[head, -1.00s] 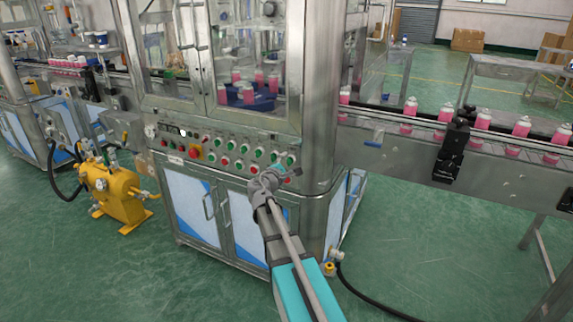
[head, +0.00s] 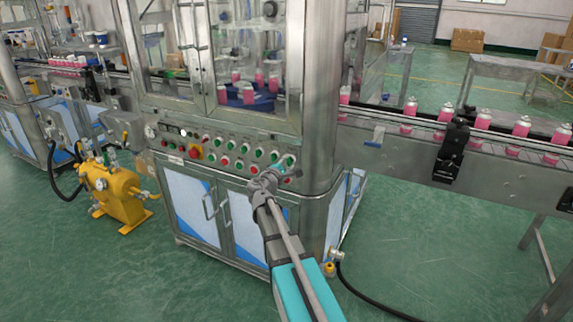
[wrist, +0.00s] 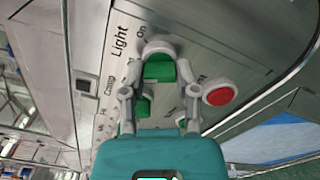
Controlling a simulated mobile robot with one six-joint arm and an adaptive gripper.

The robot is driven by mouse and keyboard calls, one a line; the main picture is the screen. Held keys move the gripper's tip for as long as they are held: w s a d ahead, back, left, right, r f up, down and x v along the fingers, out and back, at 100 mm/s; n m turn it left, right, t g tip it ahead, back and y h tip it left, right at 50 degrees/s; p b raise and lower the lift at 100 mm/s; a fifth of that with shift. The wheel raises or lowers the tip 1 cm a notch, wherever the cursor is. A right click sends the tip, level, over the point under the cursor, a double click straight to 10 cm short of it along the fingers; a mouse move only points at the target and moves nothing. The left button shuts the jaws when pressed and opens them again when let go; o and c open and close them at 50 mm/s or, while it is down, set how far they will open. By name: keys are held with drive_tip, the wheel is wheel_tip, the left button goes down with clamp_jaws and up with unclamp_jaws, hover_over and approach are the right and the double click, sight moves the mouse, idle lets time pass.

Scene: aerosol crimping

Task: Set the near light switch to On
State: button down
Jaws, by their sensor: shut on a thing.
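The near light switch shows in the wrist view as a green knob (wrist: 159,70) in a pale round collar. The printed words "Light" and "On" are beside it on the metal panel. My gripper (wrist: 158,76) has one finger on each side of the knob and is shut on it. The fingers and collar partly hide the knob, and I cannot tell which way it points. In the head view my gripper (head: 272,175) is at the right end of the machine's button panel (head: 215,150); the switch is hidden there.
A red button (wrist: 220,95) sits close to my right finger in the wrist view. Another green control (wrist: 143,106) lies between the fingers, nearer the palm. A yellow pump (head: 115,190) stands at left. A conveyor (head: 400,145) with pink cans runs at right.

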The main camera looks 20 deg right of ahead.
drive_tip(key=m, duration=1.1)
drive_tip(key=shift+m, duration=0.3)
idle(0.4)
drive_tip(key=shift+c, duration=1.8)
unclamp_jaws()
drive_tip(key=v, duration=1.2)
